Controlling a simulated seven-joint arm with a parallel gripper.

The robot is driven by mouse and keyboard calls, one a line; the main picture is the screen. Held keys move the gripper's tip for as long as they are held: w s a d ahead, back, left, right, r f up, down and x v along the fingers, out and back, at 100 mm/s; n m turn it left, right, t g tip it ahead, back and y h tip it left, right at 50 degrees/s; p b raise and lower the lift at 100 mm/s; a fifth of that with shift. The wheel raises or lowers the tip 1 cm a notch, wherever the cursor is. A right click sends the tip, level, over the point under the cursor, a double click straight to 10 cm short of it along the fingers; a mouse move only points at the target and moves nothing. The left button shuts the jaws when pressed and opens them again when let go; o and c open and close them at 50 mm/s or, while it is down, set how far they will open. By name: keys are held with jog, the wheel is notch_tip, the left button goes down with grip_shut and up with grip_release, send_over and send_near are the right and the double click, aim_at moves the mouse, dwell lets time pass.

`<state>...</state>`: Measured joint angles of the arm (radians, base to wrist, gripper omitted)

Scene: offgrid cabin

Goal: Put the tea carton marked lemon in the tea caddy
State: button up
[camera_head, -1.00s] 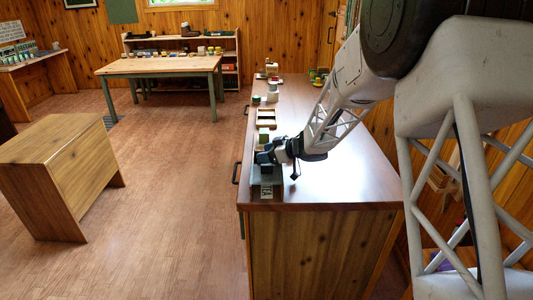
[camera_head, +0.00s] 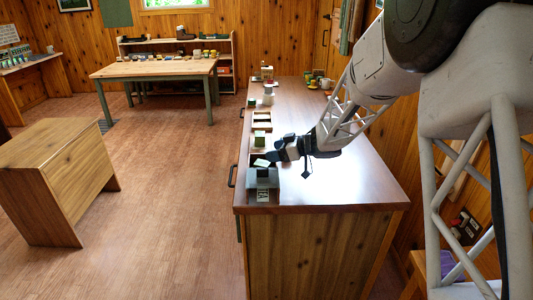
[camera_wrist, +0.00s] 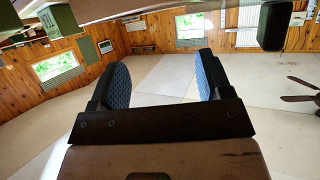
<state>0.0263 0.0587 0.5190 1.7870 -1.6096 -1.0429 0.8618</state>
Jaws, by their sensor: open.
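The tea caddy (camera_head: 263,197), a dark box with a TEA label, stands at the near left corner of the counter. My gripper (camera_head: 266,161) is just behind it, close to the counter's left edge. In the wrist view my gripper (camera_wrist: 162,82) is open, with nothing between its blue-padded fingers. A small pale, tilted patch shows at its tip in the head view; I cannot tell what it is. A green carton (camera_head: 260,138) stands behind my gripper. A green box with an unreadable mark (camera_wrist: 58,22) shows in the wrist view. I cannot read lemon anywhere.
A wooden tray (camera_head: 262,117) and a white container (camera_head: 268,96) stand farther back along the counter's (camera_head: 340,185) left side. Several mugs or jars (camera_head: 318,80) are at the far right. The counter's near right part is clear.

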jog(key=v, duration=0.6)
jog(key=shift+s+d+r, duration=0.1)
dwell(0.5)
jog(key=shift+r, duration=0.1)
jog(key=s+d+r+m+t+h, duration=0.2)
jog(key=d+r+m+t+h, duration=0.4)
jog(key=r, duration=0.3)
jog(key=s+d+r+m+h, duration=0.2)
jog(key=s+h, duration=0.2)
jog(key=s, duration=0.2)
jog(key=s+d+r+m+h, duration=0.2)
jog(key=s+d+h, duration=0.1)
jog(key=s, duration=0.3)
jog(key=s+a+f+m+g, duration=0.1)
jog(key=s+f+g, duration=0.1)
jog(key=s, duration=0.8)
jog(key=s+f+m+g, duration=0.1)
jog(key=s+g, duration=0.2)
jog(key=s, duration=0.8)
jog(key=s+a+f+m+g, duration=0.1)
jog(key=s+f+g, duration=0.1)
jog(key=s, duration=0.9)
jog(key=shift+a+f+m+g, duration=0.35)
jog(key=shift+a+m+g, duration=0.05)
jog(key=shift+g, duration=0.3)
